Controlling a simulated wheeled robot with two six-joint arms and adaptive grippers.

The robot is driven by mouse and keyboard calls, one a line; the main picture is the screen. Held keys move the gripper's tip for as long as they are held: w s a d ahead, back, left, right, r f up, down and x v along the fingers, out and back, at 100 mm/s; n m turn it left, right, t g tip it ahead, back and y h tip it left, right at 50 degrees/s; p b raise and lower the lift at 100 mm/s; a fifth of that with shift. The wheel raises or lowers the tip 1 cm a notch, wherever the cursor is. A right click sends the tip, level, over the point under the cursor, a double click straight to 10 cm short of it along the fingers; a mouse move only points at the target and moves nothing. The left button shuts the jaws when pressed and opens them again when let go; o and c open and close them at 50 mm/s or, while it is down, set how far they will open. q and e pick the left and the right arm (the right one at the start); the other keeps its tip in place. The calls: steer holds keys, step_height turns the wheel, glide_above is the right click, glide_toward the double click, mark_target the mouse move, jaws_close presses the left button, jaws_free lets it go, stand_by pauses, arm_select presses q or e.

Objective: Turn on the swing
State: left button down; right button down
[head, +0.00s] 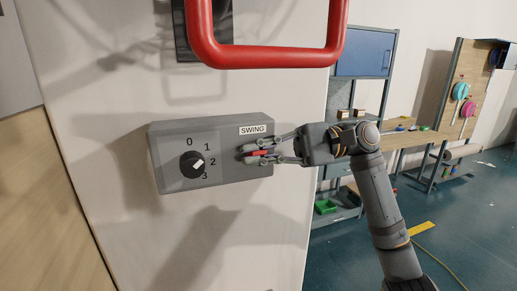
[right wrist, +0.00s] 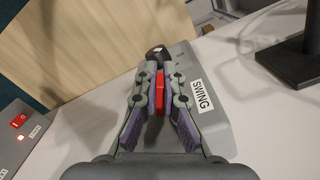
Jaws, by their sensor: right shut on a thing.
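A grey control box (head: 222,178) labelled SWING is on the pale wall. It has a black knob (head: 187,168) with a white mark, and numbers from 0 to 3 around it. A red switch (head: 260,153) is on the box, right of the knob. My right gripper (head: 252,153) is at the box with its fingers shut on the red switch. In the right wrist view the red switch (right wrist: 160,93) shows between the two fingers, with the SWING label (right wrist: 201,95) beside them. The fingers hide part of the switch. My left gripper is not in view.
A thick red handle-like bar (head: 265,57) is above the box. Another grey panel with a red switch (right wrist: 18,121) and a lit light shows at the left of the right wrist view. Shelves (head: 345,120) and a wooden workbench stand behind my right arm.

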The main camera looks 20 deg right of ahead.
stand_by(0.3)
steer(key=c, duration=1.5)
jaws_free()
steer(key=shift+d, duration=0.2)
steer(key=d, duration=1.1)
steer(key=shift+w+d, duration=0.25)
steer(key=shift+d, duration=0.1)
